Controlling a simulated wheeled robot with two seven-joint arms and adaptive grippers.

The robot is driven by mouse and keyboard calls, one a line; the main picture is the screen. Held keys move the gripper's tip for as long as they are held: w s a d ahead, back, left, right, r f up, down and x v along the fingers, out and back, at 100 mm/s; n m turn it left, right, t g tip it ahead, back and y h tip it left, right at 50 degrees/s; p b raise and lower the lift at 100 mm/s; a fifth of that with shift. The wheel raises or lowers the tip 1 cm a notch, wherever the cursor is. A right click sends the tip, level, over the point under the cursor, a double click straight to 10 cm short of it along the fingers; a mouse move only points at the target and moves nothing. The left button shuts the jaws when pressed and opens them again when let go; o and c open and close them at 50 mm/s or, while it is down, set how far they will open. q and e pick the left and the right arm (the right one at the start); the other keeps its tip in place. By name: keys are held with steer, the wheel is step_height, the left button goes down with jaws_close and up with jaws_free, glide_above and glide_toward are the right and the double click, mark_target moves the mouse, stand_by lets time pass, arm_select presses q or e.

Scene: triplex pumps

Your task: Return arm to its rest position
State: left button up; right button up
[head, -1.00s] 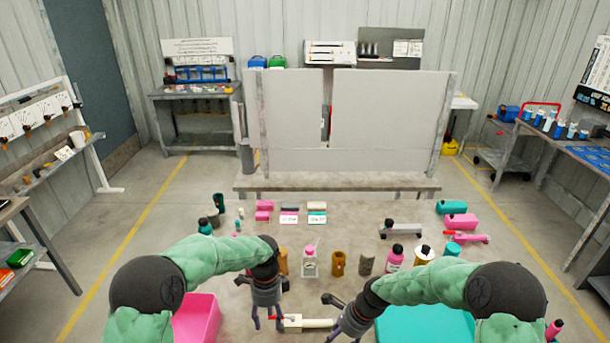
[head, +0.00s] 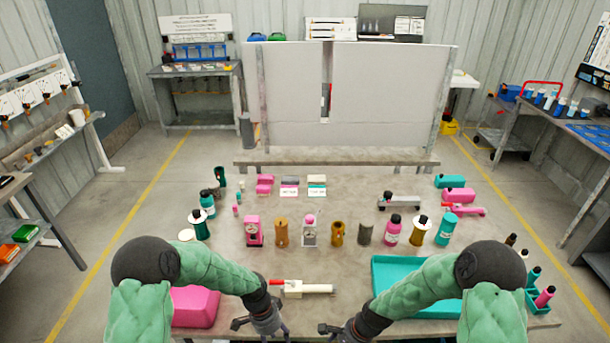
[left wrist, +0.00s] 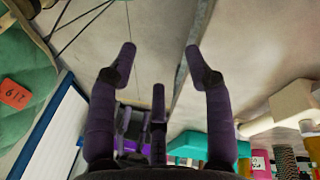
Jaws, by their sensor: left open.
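My left arm comes in from the left, bent inward. Its gripper (head: 272,333) is low at the near edge of the table, partly cut off by the frame.
A pink bin (head: 195,308) lies by my left forearm and a teal tray (head: 385,272) by my right forearm. Several bottles and cylinders, including a pink one (head: 254,232), stand in a row across the table (head: 340,208).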

arm_select(q)
steer(key=s+a+f+n+t+h+b, duration=0.1)
steer(key=s+f+n+b, duration=0.3)
steer(key=s+f+n, duration=0.9)
steer(key=s+t, duration=0.1)
steer(key=s, duration=0.3)
steer(key=shift+a+n, duration=0.15)
steer(key=shift+n, duration=0.25)
arm_select(e)
steer(key=s+f+n, duration=1)
steer(key=s+f, duration=0.1)
steer(key=s, duration=0.3)
steer(key=shift+s+f, duration=0.2)
steer(key=shift+s, duration=0.05)
